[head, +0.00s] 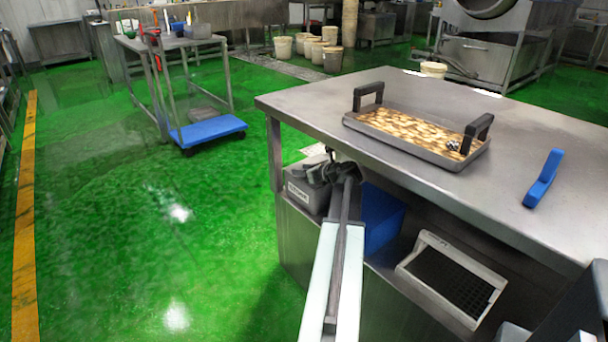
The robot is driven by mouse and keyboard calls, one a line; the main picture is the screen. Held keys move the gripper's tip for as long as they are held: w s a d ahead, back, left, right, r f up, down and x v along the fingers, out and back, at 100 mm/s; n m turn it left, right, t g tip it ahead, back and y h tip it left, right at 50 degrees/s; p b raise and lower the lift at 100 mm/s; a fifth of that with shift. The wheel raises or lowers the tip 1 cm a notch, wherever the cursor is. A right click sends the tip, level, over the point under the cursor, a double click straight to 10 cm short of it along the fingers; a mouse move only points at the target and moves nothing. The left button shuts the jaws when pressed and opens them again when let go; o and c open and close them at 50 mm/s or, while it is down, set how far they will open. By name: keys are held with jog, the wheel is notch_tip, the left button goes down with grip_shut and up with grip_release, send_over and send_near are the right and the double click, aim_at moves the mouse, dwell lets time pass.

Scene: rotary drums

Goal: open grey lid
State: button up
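I cannot single out a grey lid for certain. My gripper (322,172) is dark and small at the end of my extended arm, at or just above the top of this box. The gripper and arm hide part of the box's top, so I cannot tell whether a lid lies there or whether they touch. The finger gap is not clear.
The steel table (320,100) carries a shallow pan (430,152) with two black handles and brown contents, and a blue object (543,180). A blue bin (380,215) and a grey-framed black grille (450,280) sit below. Green floor is free at left, before a blue-decked trolley (207,131).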

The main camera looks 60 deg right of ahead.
grip_shut()
dwell(1.4)
